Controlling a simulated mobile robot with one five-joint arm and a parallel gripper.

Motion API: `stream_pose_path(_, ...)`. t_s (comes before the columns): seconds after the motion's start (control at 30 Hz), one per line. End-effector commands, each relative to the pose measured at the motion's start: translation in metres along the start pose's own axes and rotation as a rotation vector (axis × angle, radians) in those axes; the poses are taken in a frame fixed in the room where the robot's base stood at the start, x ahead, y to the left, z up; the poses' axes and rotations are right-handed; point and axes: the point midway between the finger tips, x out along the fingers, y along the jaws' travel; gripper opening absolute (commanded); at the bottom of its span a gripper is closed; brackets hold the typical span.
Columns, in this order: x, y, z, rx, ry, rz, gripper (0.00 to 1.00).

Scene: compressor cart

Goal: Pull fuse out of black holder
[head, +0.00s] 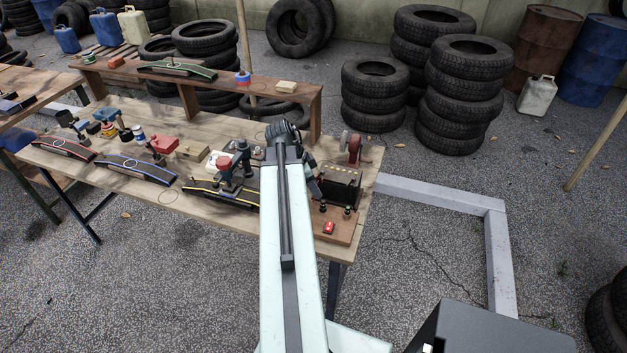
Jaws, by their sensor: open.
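My pale arm reaches over the workbench (225,128) and hides the middle of its right part. Dark parts of my gripper (314,184) show just right of the arm, above the bench, beside a black box (341,186) with a row of small yellowish tops. The fingertips are mostly hidden. The gripper is open, and I see nothing held in it. A small red piece (328,228) with a white mark lies on a brown board at the bench's front right. I cannot clearly make out the fuse or tell which black part is its holder.
A red wheel-like part (351,145) stands behind the black box. Left of my arm are a red-topped dark fixture (232,168) and several dark curved strips (137,168). A raised shelf (205,85) runs along the back. Stacked tires (460,95) stand beyond a low kerb (440,195).

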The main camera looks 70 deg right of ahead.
Motion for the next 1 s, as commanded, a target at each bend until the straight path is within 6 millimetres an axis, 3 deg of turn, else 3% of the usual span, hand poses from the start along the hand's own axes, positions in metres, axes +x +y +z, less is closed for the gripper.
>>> stream_pose_path(0.17, 0.013, 0.000, 0.003, -0.002, -0.001, 0.000, 0.40)
stream_pose_path(0.53, 0.075, 0.000, 0.004, -0.003, -0.001, 0.001, 0.40)
stream_pose_path(0.87, 0.079, 0.000, 0.001, -0.004, -0.001, 0.000, 0.40)
stream_pose_path(1.0, 0.079, 0.000, 0.001, -0.004, -0.001, 0.000, 0.04)
